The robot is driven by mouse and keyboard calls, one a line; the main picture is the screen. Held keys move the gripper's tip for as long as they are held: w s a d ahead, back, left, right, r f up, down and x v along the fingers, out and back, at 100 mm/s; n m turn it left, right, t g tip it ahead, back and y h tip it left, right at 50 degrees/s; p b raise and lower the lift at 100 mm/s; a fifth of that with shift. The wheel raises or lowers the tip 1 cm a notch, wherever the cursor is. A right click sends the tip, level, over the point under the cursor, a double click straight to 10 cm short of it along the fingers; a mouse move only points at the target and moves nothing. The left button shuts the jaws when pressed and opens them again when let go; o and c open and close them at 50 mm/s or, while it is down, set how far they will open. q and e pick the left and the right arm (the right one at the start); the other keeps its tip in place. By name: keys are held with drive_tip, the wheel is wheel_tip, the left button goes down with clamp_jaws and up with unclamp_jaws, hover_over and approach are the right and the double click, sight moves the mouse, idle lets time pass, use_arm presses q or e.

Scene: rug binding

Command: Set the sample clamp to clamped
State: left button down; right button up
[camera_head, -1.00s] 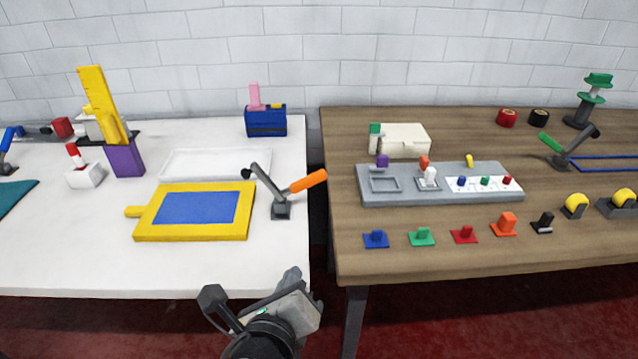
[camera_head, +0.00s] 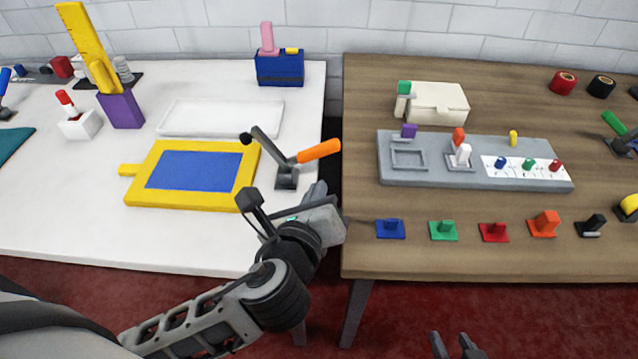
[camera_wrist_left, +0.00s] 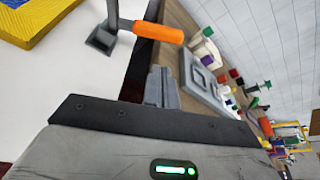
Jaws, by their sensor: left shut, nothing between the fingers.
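A lever clamp with an orange handle (camera_head: 318,151) stands on the white table beside the yellow frame. Its dark base (camera_head: 286,177) is near the table's right edge; the lever slants, with the orange end raised to the right. The clamp also shows in the left wrist view, with its orange handle (camera_wrist_left: 158,32) ahead of the fingers. My left gripper (camera_head: 318,190) is shut and empty, just below and right of the clamp base, apart from the handle. In the left wrist view its fingers (camera_wrist_left: 161,88) are together. My right gripper (camera_head: 455,346) shows at the bottom edge, fingers apart, nothing visible between them.
The yellow frame (camera_head: 233,188) with a blue panel lies left of the clamp. A gap separates the white table from the wooden table (camera_head: 400,262), which carries a grey panel (camera_head: 400,175) and several coloured knobs. A green-handled lever (camera_head: 614,123) stands far right.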

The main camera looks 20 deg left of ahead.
use_arm(q)
drive_tip(key=d+x, duration=0.1)
drive_tip(key=x, duration=0.7)
drive_tip(key=shift+a, duration=0.55)
drive_tip(key=shift+w, duration=0.2)
